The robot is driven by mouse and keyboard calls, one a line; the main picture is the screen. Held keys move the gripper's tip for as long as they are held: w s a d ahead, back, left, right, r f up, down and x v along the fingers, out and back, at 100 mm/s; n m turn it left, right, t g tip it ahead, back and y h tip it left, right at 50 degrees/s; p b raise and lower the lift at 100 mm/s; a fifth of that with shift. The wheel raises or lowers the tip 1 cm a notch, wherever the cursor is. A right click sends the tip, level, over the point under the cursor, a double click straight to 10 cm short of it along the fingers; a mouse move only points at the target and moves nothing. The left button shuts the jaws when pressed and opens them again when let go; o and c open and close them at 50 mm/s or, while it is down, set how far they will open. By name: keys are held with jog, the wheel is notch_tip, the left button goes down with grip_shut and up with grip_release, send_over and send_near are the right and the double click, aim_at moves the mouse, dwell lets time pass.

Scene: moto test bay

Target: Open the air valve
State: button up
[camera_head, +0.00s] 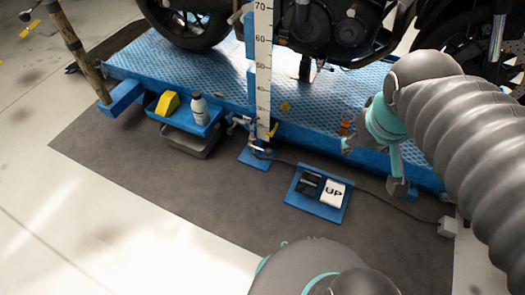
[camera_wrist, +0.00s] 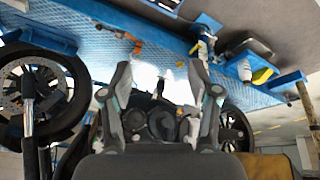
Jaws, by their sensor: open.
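My gripper (camera_head: 374,165) is over the right part of the blue lift platform's front edge. In the wrist view my gripper (camera_wrist: 159,70) has its two fingers wide apart with nothing between them. An orange fitting (camera_head: 344,127) shows by the platform edge, close to one fingertip in the picture; an orange part also shows in the wrist view (camera_wrist: 137,46). Silver and blue fittings (camera_head: 240,122) with a small yellow part (camera_head: 275,130) sit by the foot of the ruler post. Which of these is the air valve I cannot tell. I see no contact.
A motorcycle (camera_head: 330,30) stands on the blue platform (camera_head: 225,75). A blue tray (camera_head: 185,122) holds a white bottle (camera_head: 198,109) and a yellow object (camera_head: 167,103). A pedal plate marked UP (camera_head: 318,207) lies on the dark mat, with a cable to a small box (camera_head: 447,227).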

jog(key=w+a+f+n+g+h+b, duration=0.1)
jog(key=w+a+f+n+h, duration=0.4)
jog(key=w+f+n, duration=0.6)
jog(key=w+a+f+n+g+h, duration=0.1)
jog(key=w+a+f+n+h, duration=0.45)
jog(key=w+f+n, duration=0.6)
jog(key=w+a+f+n+t+h, duration=0.2)
jog(key=w+a+f+n+t, duration=0.3)
jog(key=a+f, duration=0.6)
jog(key=n+t+y, duration=0.3)
jog(key=n+t, duration=0.4)
jog(key=n, duration=0.3)
send_near(268, 153)
jog(key=x, duration=0.7)
jog(key=f+x, duration=0.1)
jog(key=x, duration=0.3)
jog(key=shift+w+a+f+b, duration=0.15)
jog(key=shift+w+a+b, duration=0.05)
jog(key=shift+a+b, duration=0.15)
jog(key=shift+d+h, duration=0.1)
jog(key=shift+h, duration=0.15)
grip_shut()
